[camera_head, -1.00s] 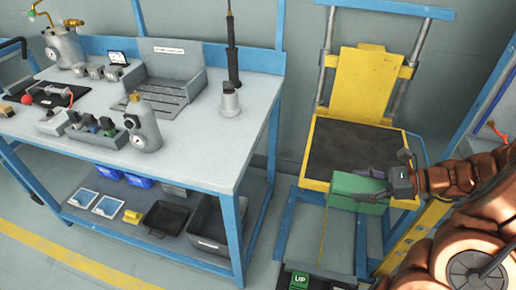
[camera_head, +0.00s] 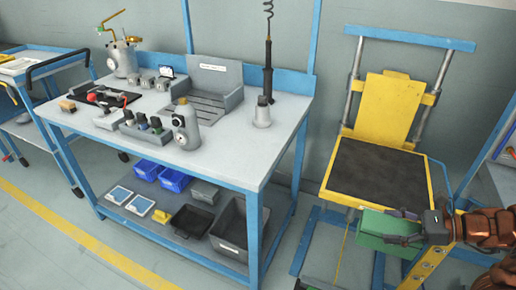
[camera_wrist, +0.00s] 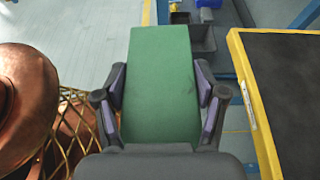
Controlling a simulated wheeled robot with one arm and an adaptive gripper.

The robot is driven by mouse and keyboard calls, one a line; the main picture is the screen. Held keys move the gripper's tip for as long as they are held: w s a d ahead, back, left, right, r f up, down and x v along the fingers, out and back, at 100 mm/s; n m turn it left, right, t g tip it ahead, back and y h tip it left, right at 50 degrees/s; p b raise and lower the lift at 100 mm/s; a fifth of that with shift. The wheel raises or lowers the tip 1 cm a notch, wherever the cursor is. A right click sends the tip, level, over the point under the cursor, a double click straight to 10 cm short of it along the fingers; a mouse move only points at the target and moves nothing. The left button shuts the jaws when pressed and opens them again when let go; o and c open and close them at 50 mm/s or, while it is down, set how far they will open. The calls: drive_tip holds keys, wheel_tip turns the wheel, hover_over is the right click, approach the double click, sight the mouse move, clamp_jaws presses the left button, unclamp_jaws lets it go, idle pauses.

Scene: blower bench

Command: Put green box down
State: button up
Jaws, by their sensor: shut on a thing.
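The green box (camera_head: 385,232) is held by my gripper (camera_head: 420,222) at the front edge of the yellow lift platform in the head view. In the wrist view the green box (camera_wrist: 160,85) sits between the two purple-padded fingers of my gripper (camera_wrist: 161,100), which are shut on its sides. The wrist view shows the box beside the yellow rim of the platform (camera_wrist: 250,100), with a gap between them. What lies directly under the box is hidden.
The platform with its dark mat (camera_head: 380,175) is bare. A workbench (camera_head: 240,140) at left carries a gas bottle (camera_head: 186,127), a grey tray (camera_head: 205,90) and other tools. Bins stand on its lower shelf (camera_head: 170,230). A blue cart (camera_head: 40,110) stands at far left.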

drive_tip(key=w+a+r+m+t+h, duration=0.2)
drive_tip(key=w+a+r+m, duration=0.1)
drive_tip(key=w, duration=0.5)
drive_tip(key=w+a+r+m+t+h, duration=0.2)
drive_tip(key=w+a+r+m+h, duration=0.1)
drive_tip(key=w, duration=0.5)
drive_tip(key=w+a+r+m+t+h, duration=0.3)
drive_tip(key=w+r, duration=0.2)
drive_tip(key=w, duration=0.3)
drive_tip(key=shift+w+a+r+m, duration=0.25)
drive_tip(key=shift+a+r+m, duration=0.05)
drive_tip(key=shift+a, duration=0.05)
drive_tip(key=shift+s+a+f, duration=0.1)
drive_tip(key=shift+s+a, duration=0.1)
drive_tip(key=shift+a, duration=0.1)
